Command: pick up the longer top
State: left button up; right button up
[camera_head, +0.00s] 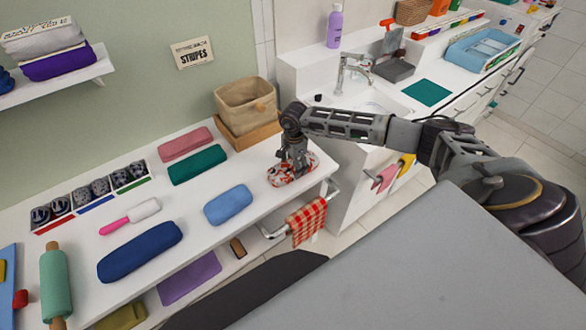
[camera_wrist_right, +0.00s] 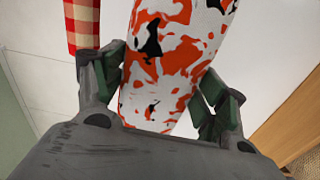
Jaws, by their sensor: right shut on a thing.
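My right gripper (camera_head: 291,168) points down over the right end of the white counter and is shut on a rolled garment patterned in white, red and black (camera_head: 305,166). In the right wrist view the patterned roll (camera_wrist_right: 168,60) lies between the two fingers (camera_wrist_right: 163,88). It seems still at counter level; I cannot tell if it is lifted. Other rolls lie apart on the counter: a long navy roll (camera_head: 140,252), a shorter light blue roll (camera_head: 228,205), a teal roll (camera_head: 197,165) and a pink roll (camera_head: 185,144). My left gripper is out of view.
A beige basket (camera_head: 246,104) stands on a wooden tray (camera_head: 248,136) behind the gripper. A red checked cloth (camera_head: 306,221) hangs on the rail at the counter's right end. A green rolling pin (camera_head: 55,285) lies at the left. A sink (camera_head: 372,98) is beyond, right.

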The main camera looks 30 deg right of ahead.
jog(key=shift+o, duration=0.8)
jog(key=shift+c, duration=0.8)
jog(key=shift+r+p, duration=1.8)
jog(key=shift+r, duration=1.7)
